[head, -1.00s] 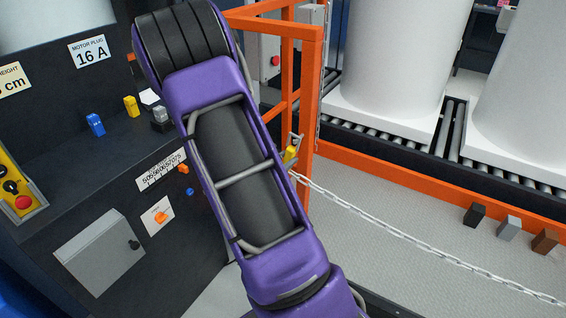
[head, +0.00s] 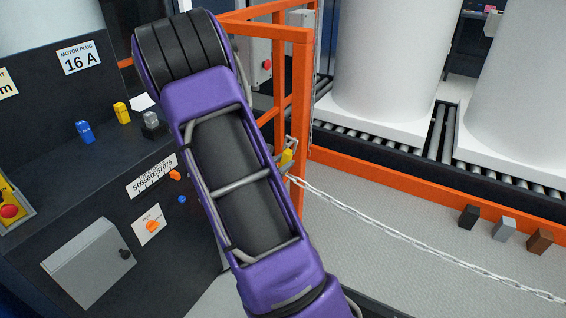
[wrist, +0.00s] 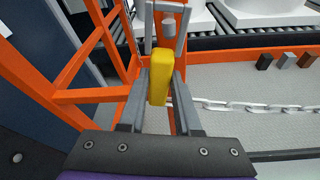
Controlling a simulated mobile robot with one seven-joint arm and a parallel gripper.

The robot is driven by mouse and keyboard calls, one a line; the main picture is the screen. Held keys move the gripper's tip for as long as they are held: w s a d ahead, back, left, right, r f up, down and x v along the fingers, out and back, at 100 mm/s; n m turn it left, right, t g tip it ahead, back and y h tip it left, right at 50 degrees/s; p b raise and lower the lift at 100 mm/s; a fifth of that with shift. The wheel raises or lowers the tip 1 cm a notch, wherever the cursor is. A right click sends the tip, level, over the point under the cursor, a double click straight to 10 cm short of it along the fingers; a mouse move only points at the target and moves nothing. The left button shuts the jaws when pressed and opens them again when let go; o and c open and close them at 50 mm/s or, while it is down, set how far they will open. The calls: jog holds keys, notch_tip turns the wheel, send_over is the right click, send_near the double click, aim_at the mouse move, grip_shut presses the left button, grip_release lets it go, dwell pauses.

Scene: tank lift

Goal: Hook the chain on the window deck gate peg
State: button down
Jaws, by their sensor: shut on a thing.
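A yellow grip piece (wrist: 159,78) is held between the two grey fingers of my gripper (wrist: 157,92) in the wrist view. The pale metal chain (wrist: 245,107) runs right from just behind it. In the head view the yellow piece (head: 287,157) shows beside my purple arm, which hides most of my gripper, and the chain (head: 400,232) sags to the lower right. A grey bracket with a round peg-like part (wrist: 168,22) is just beyond the yellow piece in the wrist view, by the orange gate post (head: 300,100). I cannot tell whether the chain touches it.
Orange rails (wrist: 60,95) stand left of my gripper. A dark control panel (head: 110,180) with blue and yellow knobs is at left. White tanks (head: 385,70) stand on rollers behind an orange kerb (head: 400,189). Three small blocks (head: 503,229) lie on the grey deck.

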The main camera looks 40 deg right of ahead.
jog(key=c, duration=0.5)
grip_release()
